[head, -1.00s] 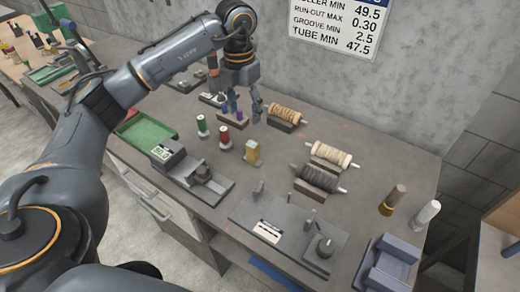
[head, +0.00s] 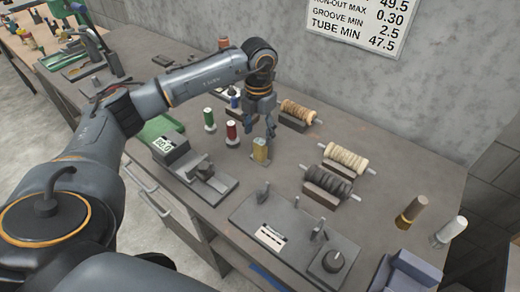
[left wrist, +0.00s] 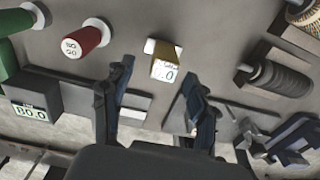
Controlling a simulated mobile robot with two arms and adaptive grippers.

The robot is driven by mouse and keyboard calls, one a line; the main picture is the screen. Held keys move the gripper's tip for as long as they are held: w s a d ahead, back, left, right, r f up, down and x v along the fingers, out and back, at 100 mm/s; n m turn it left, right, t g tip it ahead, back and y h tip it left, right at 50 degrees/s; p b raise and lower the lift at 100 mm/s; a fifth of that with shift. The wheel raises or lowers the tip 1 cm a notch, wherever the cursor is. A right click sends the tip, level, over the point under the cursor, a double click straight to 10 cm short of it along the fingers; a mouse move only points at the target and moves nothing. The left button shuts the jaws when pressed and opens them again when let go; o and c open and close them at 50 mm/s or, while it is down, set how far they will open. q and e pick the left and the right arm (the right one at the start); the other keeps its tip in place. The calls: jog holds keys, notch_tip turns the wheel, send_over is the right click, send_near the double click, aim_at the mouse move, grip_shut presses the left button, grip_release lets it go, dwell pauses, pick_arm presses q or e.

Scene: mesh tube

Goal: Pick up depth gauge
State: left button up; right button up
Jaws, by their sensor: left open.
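A small yellow block (head: 261,150), which I take to be the depth gauge, stands on the workbench among the other gauges. In the left wrist view the yellow block (left wrist: 166,62) has a pale top and a label on its face that I cannot fully read. My left gripper (head: 271,130) is just beside and above it, with its fingers pointing down. In the left wrist view the left gripper (left wrist: 158,80) is open and empty, and the block lies between the two fingertips in the picture. I cannot tell any contact. My right gripper is not in view.
A red NO GO plug (head: 231,132) and a green plug (head: 209,118) stand left of the block. A grey display device (head: 170,148) is in front of them. Rollers on stands, one dark (head: 328,183), are to the right. A grey plate with fixtures (head: 290,232) lies nearer.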

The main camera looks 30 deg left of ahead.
aim_at(260, 141)
pick_arm(q)
jog(key=shift+w+f, duration=0.15)
jog(key=shift+f, duration=0.6)
jog(key=shift+d+f+p, duration=0.1)
jog(key=shift+f+p, duration=0.2)
jog(key=shift+p, duration=0.1)
jog(key=f, duration=0.1)
jog(key=f+p, duration=0.1)
jog(key=f, duration=0.1)
jog(key=shift+s+d+f, duration=0.25)
jog(key=shift+s, duration=0.05)
jog(key=shift+f, duration=0.5)
grip_shut()
jog(key=shift+r, duration=0.1)
jog(key=shift+w+r, duration=0.15)
jog(key=shift+r, duration=0.35)
jog(key=s+d+r+b, duration=0.4)
jog(key=s+d+r, duration=0.4)
jog(key=s+r, duration=0.3)
jog(key=shift+s+d+r, duration=0.15)
jog(key=shift+d+r, duration=0.1)
jog(key=shift+r, duration=0.2)
